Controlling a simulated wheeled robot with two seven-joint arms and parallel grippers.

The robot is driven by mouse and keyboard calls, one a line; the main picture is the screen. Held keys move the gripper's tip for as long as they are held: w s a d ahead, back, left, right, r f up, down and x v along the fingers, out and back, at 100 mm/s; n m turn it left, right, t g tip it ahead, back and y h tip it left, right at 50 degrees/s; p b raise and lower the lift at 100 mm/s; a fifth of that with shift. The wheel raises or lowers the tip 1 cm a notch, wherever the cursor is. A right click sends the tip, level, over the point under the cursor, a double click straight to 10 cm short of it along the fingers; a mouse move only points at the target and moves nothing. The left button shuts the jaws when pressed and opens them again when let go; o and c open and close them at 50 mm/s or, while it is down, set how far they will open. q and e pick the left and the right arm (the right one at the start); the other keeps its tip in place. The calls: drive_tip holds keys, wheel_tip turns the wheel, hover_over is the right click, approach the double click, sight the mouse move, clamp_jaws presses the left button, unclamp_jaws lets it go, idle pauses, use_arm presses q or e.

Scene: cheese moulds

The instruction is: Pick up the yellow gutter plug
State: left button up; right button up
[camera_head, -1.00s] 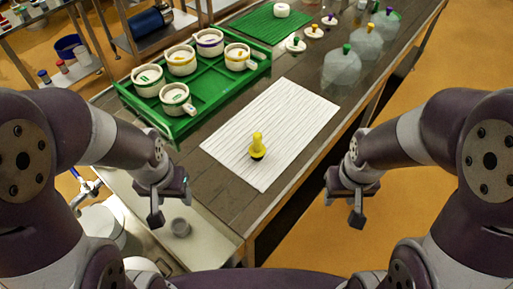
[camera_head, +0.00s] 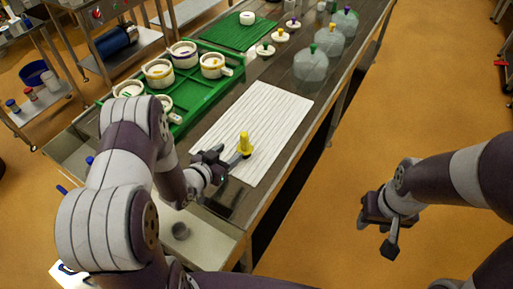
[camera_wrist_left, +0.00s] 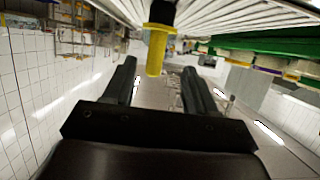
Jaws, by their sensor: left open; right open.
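The yellow gutter plug (camera_head: 244,144) stands on the white ribbed mat (camera_head: 270,110), near its front end. In the left wrist view the plug (camera_wrist_left: 156,50) has a yellow shaft, a flange and a black end towards the mat. My left gripper (camera_head: 229,162) is open, close beside the plug on its near left side. In the left wrist view the plug lies in line with the gap between the two fingers, near their tips, with no finger seen closed on it. My right gripper (camera_head: 380,224) is open and empty over the floor, right of the table.
A green tray (camera_head: 228,92) with several white moulds stands left of the mat. Behind are a green mat (camera_head: 237,30), white lids with coloured knobs (camera_head: 266,50) and clear domes (camera_head: 310,66).

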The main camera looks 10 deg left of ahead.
sight(242, 144)
use_arm(q)
drive_tip(key=x, duration=0.5)
drive_tip(key=shift+w+f, duration=0.15)
drive_tip(key=shift+w, duration=0.15)
drive_tip(key=shift+w+d+p, duration=0.2)
drive_tip(key=shift+w+p, duration=0.1)
drive_tip(key=shift+p, duration=0.05)
drive_tip(key=x, duration=0.2)
drive_tip(key=p+x, duration=0.1)
drive_tip(key=x, duration=0.1)
drive_tip(key=shift+s+d, duration=0.1)
drive_tip(key=shift+d, duration=0.2)
drive_tip(key=shift+w+f, duration=0.15)
drive_tip(key=shift+w, duration=0.15)
drive_tip(key=shift+s, duration=0.1)
drive_tip(key=c, duration=0.5)
clamp_jaws()
use_arm(e)
drive_tip(key=shift+w+r, duration=0.2)
drive_tip(key=shift+r, duration=0.6)
